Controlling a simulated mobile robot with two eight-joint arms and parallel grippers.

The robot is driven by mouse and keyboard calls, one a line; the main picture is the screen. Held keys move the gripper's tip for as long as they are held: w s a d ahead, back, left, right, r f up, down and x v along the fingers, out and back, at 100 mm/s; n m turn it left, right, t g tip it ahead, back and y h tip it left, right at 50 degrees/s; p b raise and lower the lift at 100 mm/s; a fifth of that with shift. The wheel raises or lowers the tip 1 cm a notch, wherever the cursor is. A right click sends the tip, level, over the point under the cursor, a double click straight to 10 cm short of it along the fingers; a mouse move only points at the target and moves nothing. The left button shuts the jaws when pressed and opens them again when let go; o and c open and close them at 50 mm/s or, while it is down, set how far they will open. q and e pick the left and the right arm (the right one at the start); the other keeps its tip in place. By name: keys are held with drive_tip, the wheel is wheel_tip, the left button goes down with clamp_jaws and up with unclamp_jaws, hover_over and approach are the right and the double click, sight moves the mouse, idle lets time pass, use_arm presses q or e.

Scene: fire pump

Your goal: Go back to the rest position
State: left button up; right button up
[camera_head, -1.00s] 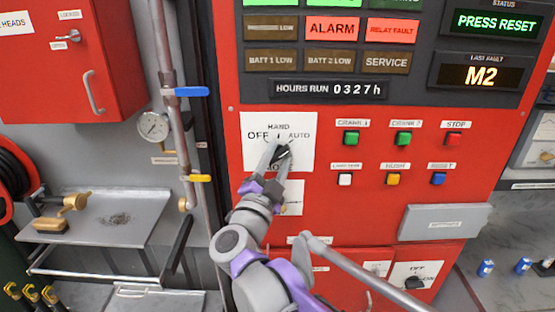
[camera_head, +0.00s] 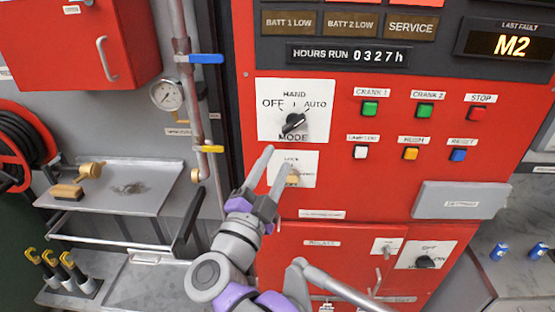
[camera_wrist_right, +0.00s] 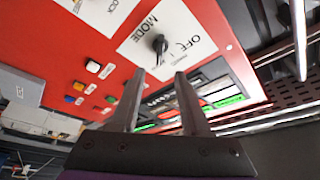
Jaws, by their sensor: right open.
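My right gripper (camera_head: 273,168) is open and empty in front of the red pump control panel (camera_head: 460,200), its fingers pointing up below the mode switch. The black mode switch (camera_head: 293,123) sits on a white plate marked HAND, OFF and AUTO, and its pointer is turned up and to the right, towards AUTO. In the right wrist view the two open fingertips (camera_wrist_right: 160,77) stand apart, with the mode switch (camera_wrist_right: 160,45) beyond them and nothing between them. My left gripper is not in view.
A smaller lock switch plate (camera_head: 293,169) lies just beside the right fingers. Lit push buttons (camera_head: 410,153) and a grey box (camera_head: 460,199) are to the right. Pipes with a blue lever (camera_head: 206,59) and a yellow lever (camera_head: 212,149), and a metal shelf (camera_head: 120,190), stand to the left.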

drive_tip(key=s+d+f+n+g+y, duration=0.25)
drive_tip(key=f+n+y, duration=0.2)
drive_tip(key=f, duration=0.25)
drive_tip(key=s+d+f+n+g+y, duration=0.1)
drive_tip(key=d+f+n+g+y, duration=0.2)
drive_tip(key=f+n, duration=0.35)
drive_tip(key=s+d+f+n+g+y, duration=0.2)
drive_tip(key=d+f+n+y, duration=0.15)
drive_tip(key=f, duration=0.35)
drive_tip(key=s+d+f+g+h, duration=0.4)
drive_tip(key=s+d+f+g, duration=0.3)
drive_tip(key=s+d+f, duration=0.5)
drive_tip(key=shift+s+f+h, duration=0.3)
drive_tip(key=shift+s+f, duration=0.6)
drive_tip(key=shift+f, duration=0.05)
drive_tip(key=shift+d+m, duration=0.1)
drive_tip(key=shift+m, duration=0.15)
